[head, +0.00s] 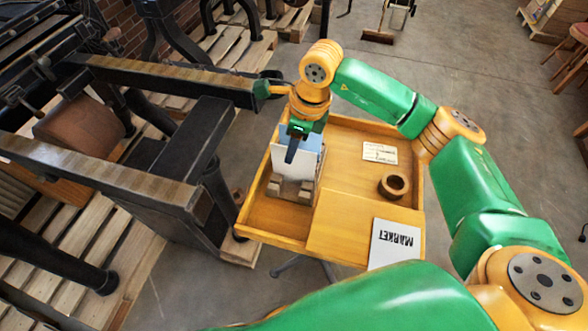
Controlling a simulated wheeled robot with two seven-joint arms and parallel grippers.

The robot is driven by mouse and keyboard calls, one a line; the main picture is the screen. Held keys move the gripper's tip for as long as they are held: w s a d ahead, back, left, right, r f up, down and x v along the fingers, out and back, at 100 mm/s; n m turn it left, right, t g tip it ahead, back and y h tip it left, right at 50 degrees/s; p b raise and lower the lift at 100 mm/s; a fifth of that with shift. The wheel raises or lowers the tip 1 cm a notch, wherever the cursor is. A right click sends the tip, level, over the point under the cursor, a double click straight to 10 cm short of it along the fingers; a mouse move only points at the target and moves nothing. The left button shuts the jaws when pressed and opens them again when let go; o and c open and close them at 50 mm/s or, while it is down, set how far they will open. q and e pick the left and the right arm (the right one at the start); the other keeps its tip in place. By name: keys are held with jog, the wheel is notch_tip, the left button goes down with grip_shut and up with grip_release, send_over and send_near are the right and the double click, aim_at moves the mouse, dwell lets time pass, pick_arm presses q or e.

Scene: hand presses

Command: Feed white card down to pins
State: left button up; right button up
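My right gripper (293,146) points down over the left part of a wooden tray table. One dark finger shows in front of the upright cards; the gap between the fingers is hidden, so I cannot tell whether it grips a card. A white card (283,171) and a pale blue sheet (308,160) stand upright in a small wooden holder (291,190). A white card printed MARKET (395,243) lies flat at the table's near right, upside down to me. No pins can be made out. My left gripper is not in view.
The wooden table (340,215) also carries a brown ring-shaped object (394,186) and a small paper with writing (380,152). A large black press (190,150) with long rails stands close on the left. Grey floor is open behind and to the right.

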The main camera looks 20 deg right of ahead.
jog(key=shift+w, duration=0.1)
grip_shut()
jog(key=shift+r, duration=0.1)
jog(key=p+v, duration=0.2)
jog(key=v, duration=0.1)
jog(key=a+p+v, duration=0.1)
jog(key=p+v, duration=0.1)
jog(key=v, duration=0.1)
jog(key=w+p+v, duration=0.1)
jog(key=p+v, duration=0.1)
jog(key=shift+a+r, duration=0.2)
jog(key=shift+r, duration=0.4)
jog(key=shift+f, duration=0.1)
